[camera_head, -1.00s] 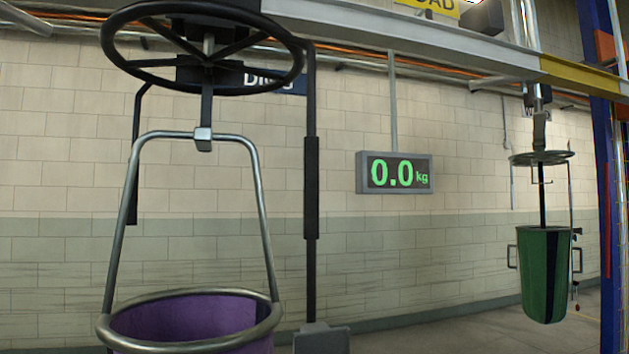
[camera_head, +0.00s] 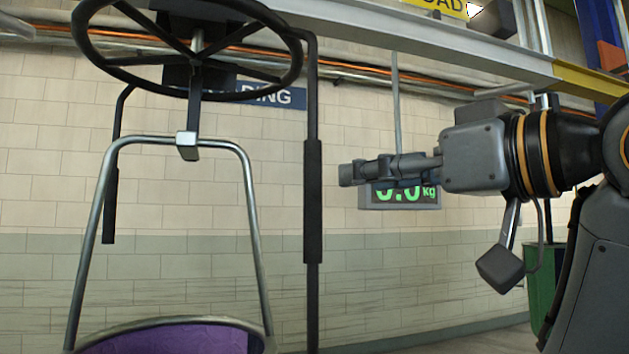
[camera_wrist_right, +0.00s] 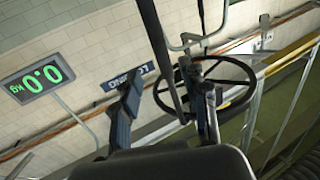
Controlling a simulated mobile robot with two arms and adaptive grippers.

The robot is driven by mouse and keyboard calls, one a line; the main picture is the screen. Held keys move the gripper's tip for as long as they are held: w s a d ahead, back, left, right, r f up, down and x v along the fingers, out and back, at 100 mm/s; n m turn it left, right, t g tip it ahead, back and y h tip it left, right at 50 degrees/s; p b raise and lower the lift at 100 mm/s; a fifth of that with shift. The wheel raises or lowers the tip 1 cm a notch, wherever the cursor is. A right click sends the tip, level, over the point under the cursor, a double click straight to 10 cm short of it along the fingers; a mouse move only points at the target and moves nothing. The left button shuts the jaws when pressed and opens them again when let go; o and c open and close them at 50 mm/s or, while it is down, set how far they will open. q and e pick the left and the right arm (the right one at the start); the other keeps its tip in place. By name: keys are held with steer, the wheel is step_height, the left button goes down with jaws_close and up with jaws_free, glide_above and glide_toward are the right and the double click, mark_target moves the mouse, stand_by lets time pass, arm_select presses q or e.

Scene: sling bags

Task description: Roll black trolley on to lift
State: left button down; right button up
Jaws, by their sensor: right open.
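A black hanging frame, which looks like the black trolley, fills the left of the head view, with a large spoked handwheel (camera_head: 85,40) on top. Its upright bar has a thick black grip (camera_head: 313,200). Below the wheel a grey metal hoop (camera_head: 250,200) carries a purple sling bag (camera_head: 170,340), cut off by the lower edge. My right gripper (camera_head: 347,174) is open, pointing left, just right of the grip in the picture. In the wrist view a dark bar (camera_wrist_right: 163,55) runs between the fingers (camera_wrist_right: 165,112); I cannot tell its depth. My left gripper is out of view.
An overhead grey rail (camera_head: 400,38) runs to a yellow section (camera_head: 590,82) at right. A scale display (camera_head: 410,200) hangs behind my gripper, partly covered. A green bag (camera_head: 540,290) is mostly hidden behind my right arm.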

mark_target(319, 184)
steer(key=p+x, duration=0.2)
steer(key=x, duration=0.9)
jaws_close()
